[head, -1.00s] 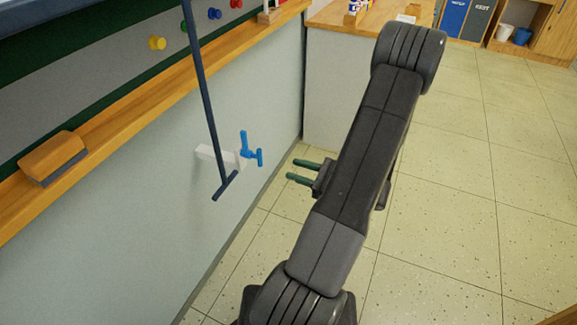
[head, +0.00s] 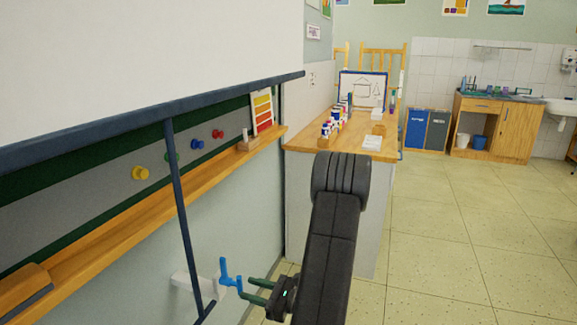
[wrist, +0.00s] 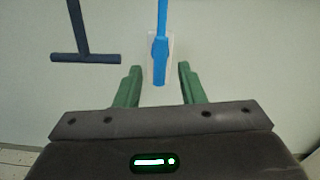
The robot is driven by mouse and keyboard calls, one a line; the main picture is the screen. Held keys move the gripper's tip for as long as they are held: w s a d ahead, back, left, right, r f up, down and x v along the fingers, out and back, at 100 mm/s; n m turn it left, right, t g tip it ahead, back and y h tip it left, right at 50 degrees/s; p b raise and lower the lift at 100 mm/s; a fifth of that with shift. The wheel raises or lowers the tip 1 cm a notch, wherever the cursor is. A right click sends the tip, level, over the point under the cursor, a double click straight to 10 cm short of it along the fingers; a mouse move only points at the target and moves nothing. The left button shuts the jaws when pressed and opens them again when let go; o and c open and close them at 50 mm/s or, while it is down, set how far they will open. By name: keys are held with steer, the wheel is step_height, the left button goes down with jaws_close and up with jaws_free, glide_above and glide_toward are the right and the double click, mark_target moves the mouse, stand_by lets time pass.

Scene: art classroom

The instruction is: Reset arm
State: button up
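My gripper (head: 256,292) is at the bottom of the head view, with two green fingers pointing left toward the wall. In the wrist view my gripper (wrist: 157,80) is open, its fingers apart with nothing between their tips. A blue lever-like handle (wrist: 160,45) on a pale wall mount (wrist: 170,72) lies straight ahead of the gap; I cannot tell how far. In the head view the blue handle (head: 228,278) is just left of the fingertips, and part of it overlaps them in the picture.
A dark blue rod (head: 178,220) with a crossbar (wrist: 84,57) hangs left of the handle from the white screen (head: 130,60). A wooden ledge (head: 150,225) runs along the wall. A wooden counter (head: 310,145) with bottles stands ahead. The tiled floor (head: 450,230) at right is clear.

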mark_target(235, 282)
steer(key=x, duration=0.5)
steer(key=shift+w+a, duration=0.1)
steer(key=shift+a, duration=0.2)
steer(key=shift+d, duration=0.15)
steer(key=v, duration=1.4)
steer(key=x, duration=1.3)
steer(key=shift+a, duration=0.4)
steer(key=shift+w+a+f+n+b, duration=0.2)
steer(key=shift+a+n+b, duration=0.1)
steer(key=shift+b, duration=0.25)
steer(key=n+b, duration=0.3)
steer(key=n, duration=0.1)
steer(key=shift+d, duration=0.1)
steer(key=shift+r+n+b, duration=0.2)
steer(key=shift+n+b, duration=0.85)
steer(key=shift+n, duration=0.65)
